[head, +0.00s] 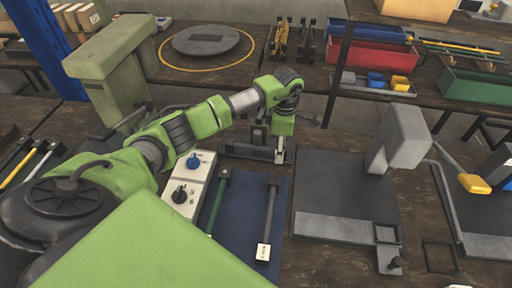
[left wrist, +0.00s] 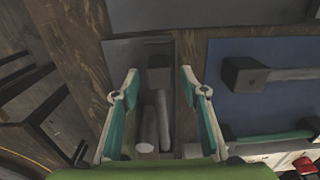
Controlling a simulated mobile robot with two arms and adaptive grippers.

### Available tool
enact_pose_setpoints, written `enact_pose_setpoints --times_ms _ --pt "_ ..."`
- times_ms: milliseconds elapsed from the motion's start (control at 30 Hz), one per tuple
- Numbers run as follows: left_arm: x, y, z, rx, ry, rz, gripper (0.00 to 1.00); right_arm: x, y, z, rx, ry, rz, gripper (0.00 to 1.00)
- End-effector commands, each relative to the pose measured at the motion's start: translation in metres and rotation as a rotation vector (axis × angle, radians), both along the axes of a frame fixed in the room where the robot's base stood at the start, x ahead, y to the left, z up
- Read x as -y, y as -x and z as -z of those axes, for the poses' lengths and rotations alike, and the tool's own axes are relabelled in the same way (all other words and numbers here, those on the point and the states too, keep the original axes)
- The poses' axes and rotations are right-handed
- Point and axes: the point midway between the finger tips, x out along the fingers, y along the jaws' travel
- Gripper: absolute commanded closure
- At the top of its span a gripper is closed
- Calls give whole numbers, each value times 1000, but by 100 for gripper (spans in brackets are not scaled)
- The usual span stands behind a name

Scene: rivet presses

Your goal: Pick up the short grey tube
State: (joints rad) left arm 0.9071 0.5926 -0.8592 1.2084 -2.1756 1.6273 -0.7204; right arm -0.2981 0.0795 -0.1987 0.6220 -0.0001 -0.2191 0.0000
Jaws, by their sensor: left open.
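In the left wrist view two grey tubes lie side by side on a dark grey plate: a lighter tube (left wrist: 148,132) on the left and a tube reaching a little further up (left wrist: 163,120) on the right. Their near ends are close to my gripper's base, so I cannot be sure which is shorter. My left gripper (left wrist: 158,83) is open and points down, with its fingers apart on either side of the tubes. In the head view my left gripper (head: 281,153) is over the right part of the dark grey plate (head: 240,150); the tubes are hard to make out there. My right gripper is not in view.
A dark block (left wrist: 159,72) stands on the plate between the fingertips. A blue mat (head: 240,215) holds a green bar (head: 217,203) and a grey bar (head: 269,215). A white control box (head: 195,180) stands left of it, a grey press (head: 398,140) right.

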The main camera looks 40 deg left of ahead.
Motion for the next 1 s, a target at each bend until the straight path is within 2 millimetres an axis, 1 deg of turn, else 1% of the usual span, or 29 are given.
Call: enact_pose_setpoints --times_ms 100,167,200,267,667,833,933,1000 --pt "0 0 0 0 0 0 60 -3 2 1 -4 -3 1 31" --pt "0 0 0 0 0 0 75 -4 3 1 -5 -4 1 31" --pt "0 0 0 0 0 0 86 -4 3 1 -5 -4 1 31" --pt "0 0 0 1 0 0 100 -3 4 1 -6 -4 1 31" --pt "0 -1 -3 3 0 0 100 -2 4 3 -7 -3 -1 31" --pt "0 -1 -15 4 -1 1 100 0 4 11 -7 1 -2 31" --pt "-1 -2 -30 7 -1 0 100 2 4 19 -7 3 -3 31" --pt "2 5 -39 4 -1 2 100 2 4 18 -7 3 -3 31"
